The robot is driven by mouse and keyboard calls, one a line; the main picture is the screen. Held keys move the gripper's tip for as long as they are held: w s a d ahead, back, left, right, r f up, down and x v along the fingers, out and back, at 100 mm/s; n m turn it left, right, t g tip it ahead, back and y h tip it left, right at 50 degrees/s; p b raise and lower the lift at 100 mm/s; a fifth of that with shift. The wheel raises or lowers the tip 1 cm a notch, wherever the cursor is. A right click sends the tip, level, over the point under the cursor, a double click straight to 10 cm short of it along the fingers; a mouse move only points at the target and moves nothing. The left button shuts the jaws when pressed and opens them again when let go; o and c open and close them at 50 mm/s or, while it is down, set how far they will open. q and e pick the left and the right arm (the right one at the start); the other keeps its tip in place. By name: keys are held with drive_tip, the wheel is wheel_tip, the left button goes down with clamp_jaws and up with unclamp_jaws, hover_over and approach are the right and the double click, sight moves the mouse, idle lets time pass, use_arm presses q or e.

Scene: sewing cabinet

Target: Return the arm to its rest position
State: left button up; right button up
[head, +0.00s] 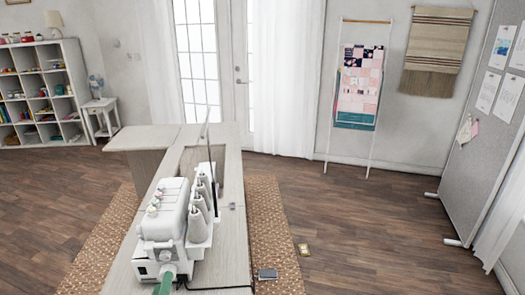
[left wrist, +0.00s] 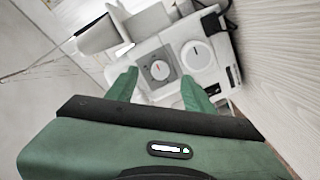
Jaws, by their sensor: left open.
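A white serger sewing machine (head: 170,225) with several thread cones (head: 199,212) stands on the pale wooden cabinet top (head: 233,225) in the head view. My left gripper (head: 165,284) shows only as a small green part at the bottom edge, in front of the machine's near end. In the left wrist view my left gripper (left wrist: 160,92) has its green fingers spread apart. The machine's dials (left wrist: 160,70) show beyond and between the fingertips. I cannot tell whether a finger touches the machine. Nothing is held. My right gripper is not in view.
A woven rug (head: 268,215) lies under the cabinet. A black cord (head: 222,288) runs along the near top. The wooden floor (head: 370,235) at right is mostly clear.

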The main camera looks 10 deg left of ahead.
use_arm(q)
drive_tip(key=s+d+f+m+g+h, duration=0.25)
drive_tip(key=s+d+m, duration=0.2)
drive_tip(key=d, duration=0.25)
drive_tip(key=s+d+f+m+g+h, duration=0.1)
drive_tip(key=s+d+m+g+h, duration=0.25)
drive_tip(key=d+m, duration=0.2)
drive_tip(key=s+d+r+m+g+y, duration=0.2)
drive_tip(key=s+m+g, duration=0.45)
drive_tip(key=s, duration=1.25)
wheel_tip(320, 180, down, 27)
drive_tip(key=n+g, duration=0.1)
drive_tip(key=g, duration=0.2)
drive_tip(key=s+a+f+b, duration=0.1)
drive_tip(key=s+a+f, duration=0.2)
drive_tip(key=s+f, duration=1.4)
drive_tip(key=shift+s+a+g, duration=0.2)
drive_tip(key=shift+s+g, duration=0.15)
drive_tip(key=shift+s, duration=0.2)
